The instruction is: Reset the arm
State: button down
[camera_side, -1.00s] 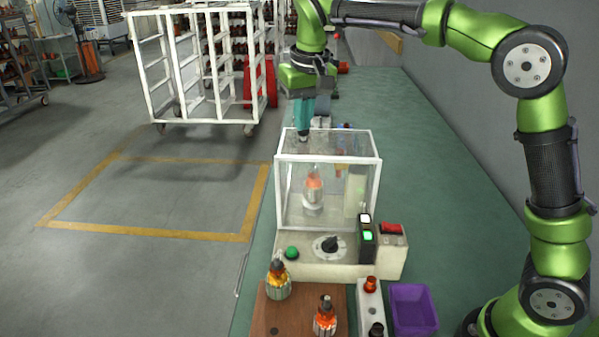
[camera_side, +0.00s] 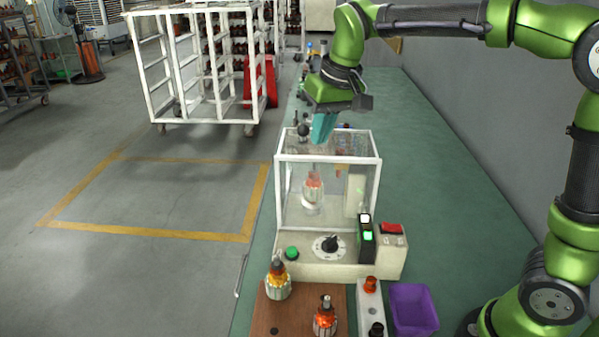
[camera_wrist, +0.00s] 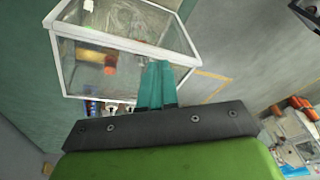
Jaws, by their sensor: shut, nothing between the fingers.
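My gripper (camera_side: 322,128) is shut and empty, with teal fingers pointing down and slightly tilted. In the side view it hangs over the rear top of the clear winding enclosure (camera_side: 377,185). In the wrist view its fingers (camera_wrist: 157,82) are together, with the white-framed enclosure (camera_wrist: 130,43) beyond them. An armature (camera_side: 313,187) with an orange winding stands upright inside the enclosure. The gap between the fingertips and the enclosure top is hard to judge.
The control base has a green button (camera_side: 292,253), a dial (camera_side: 326,245) and a red switch (camera_side: 391,229). Armatures (camera_side: 278,280) (camera_side: 325,318) stand on a wooden board (camera_side: 272,318). A purple bin (camera_side: 412,309) sits to the right. The green table right of the enclosure is clear.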

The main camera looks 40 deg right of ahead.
jog(key=s+d+f+m+t, duration=0.1)
jog(key=s+f+t, duration=0.1)
jog(key=s, duration=0.7)
jog(key=s+d+f+t+y, duration=0.1)
jog(key=s+f+t, duration=0.1)
jog(key=s, duration=0.7)
jog(key=shift+s+d+f+m, duration=0.15)
jog(key=shift+s+m, duration=0.1)
jog(key=shift+m, duration=0.15)
